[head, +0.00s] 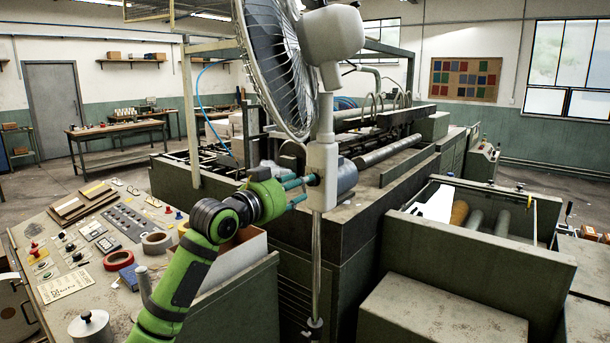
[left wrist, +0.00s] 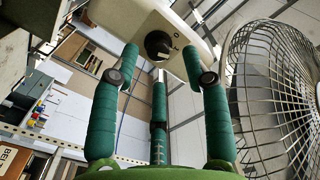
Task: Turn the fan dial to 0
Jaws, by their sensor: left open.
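The fan (head: 276,62) stands on a pole, its caged head at the top centre of the head view; the cage also fills the right of the left wrist view (left wrist: 275,95). Its white control box (head: 322,172) is on the pole below the head. The black fan dial (left wrist: 158,45) shows on the box's face in the left wrist view, with a white mark beside it. My left gripper (head: 302,190) is at the box. Its green fingers (left wrist: 158,75) are spread around the dial, apart from it as far as I can see. The dial is hidden in the head view.
A control desk (head: 60,240) with tape rolls and tools is at the left. A large green machine (head: 385,185) stands behind the fan pole. A grey box (head: 440,310) is at the lower right. The fan cage is close beside my left gripper.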

